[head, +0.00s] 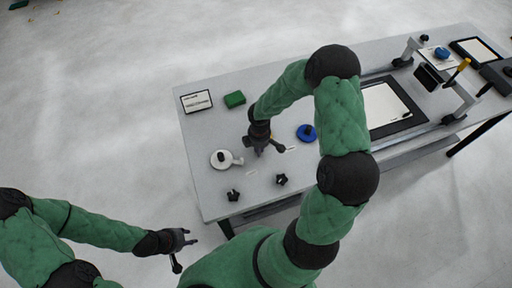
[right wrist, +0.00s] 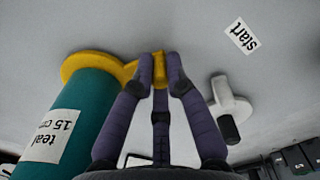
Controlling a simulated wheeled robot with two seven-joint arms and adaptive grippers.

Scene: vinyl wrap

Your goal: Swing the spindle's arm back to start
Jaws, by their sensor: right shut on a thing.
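In the right wrist view, the spindle has a yellow base (right wrist: 88,64) with a yellow arm reaching sideways from it. A teal roll (right wrist: 62,125) labelled "teal 15 cm" stands on this base. My right gripper (right wrist: 160,70) is shut on the end of the yellow arm, its fingers on both sides. A white "start" label (right wrist: 242,36) lies on the table, apart from the arm. My left gripper (head: 188,240) is open and empty, off the table's front-left side.
A white disc with a black knob (head: 222,159) is left of my right gripper. A blue disc (head: 306,133) is to its right. Small black knobs (head: 281,180) stand near the front edge.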

